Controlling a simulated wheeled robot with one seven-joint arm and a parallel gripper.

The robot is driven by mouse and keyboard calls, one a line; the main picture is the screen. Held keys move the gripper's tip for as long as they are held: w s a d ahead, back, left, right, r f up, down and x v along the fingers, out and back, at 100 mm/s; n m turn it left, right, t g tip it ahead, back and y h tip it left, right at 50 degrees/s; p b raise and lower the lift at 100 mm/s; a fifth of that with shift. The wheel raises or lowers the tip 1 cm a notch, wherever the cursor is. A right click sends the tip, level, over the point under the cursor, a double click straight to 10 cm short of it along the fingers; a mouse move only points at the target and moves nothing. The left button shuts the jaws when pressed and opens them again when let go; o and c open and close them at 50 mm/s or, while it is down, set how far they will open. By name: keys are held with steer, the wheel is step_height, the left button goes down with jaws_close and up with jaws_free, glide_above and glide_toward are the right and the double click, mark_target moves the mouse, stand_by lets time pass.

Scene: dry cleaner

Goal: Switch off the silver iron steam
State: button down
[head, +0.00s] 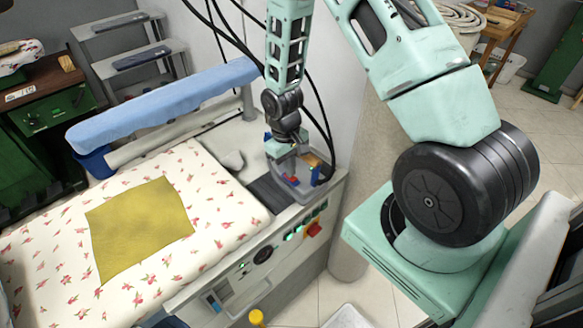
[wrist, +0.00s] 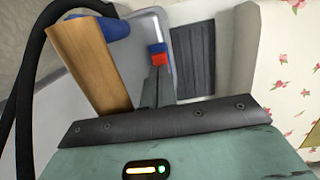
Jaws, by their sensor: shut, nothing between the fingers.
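The pressing table has a control panel (head: 264,254) on its front side with a black dial, several green-lit switches (head: 299,228) and a red one on an orange plate (head: 314,229). Labels are too small to read. An iron with a wooden handle (head: 312,160) rests on the grey end of the table, mostly hidden by my gripper; its handle shows large in the wrist view (wrist: 88,60), with a blue part at its top. My gripper (head: 291,180) is shut and empty, pointing down beside the handle. Its red and blue fingertips show in the wrist view (wrist: 158,53).
A floral padded board (head: 60,235) with a yellow cloth (head: 140,225) fills the table's left. A blue sleeve board (head: 165,100) stands above its back edge. A dark ribbed pad (wrist: 193,60) lies next to the iron's place. Black hoses (head: 325,120) hang behind my gripper.

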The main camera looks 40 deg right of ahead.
steer(key=r+p, duration=0.3)
steer(key=r, duration=0.1)
steer(key=shift+w, duration=0.35)
step_height(320, 180, up, 10)
steer(key=b, duration=0.2)
steer(key=shift+w, duration=0.45)
steer(key=shift+f+b, duration=0.2)
steer(key=shift+b, duration=0.35)
steer(key=b, duration=0.4)
steer(key=shift+s+f, duration=0.2)
steer(key=shift+s+r+b, duration=0.35)
steer(key=shift+r+b, duration=0.15)
steer(key=shift+b, duration=0.55)
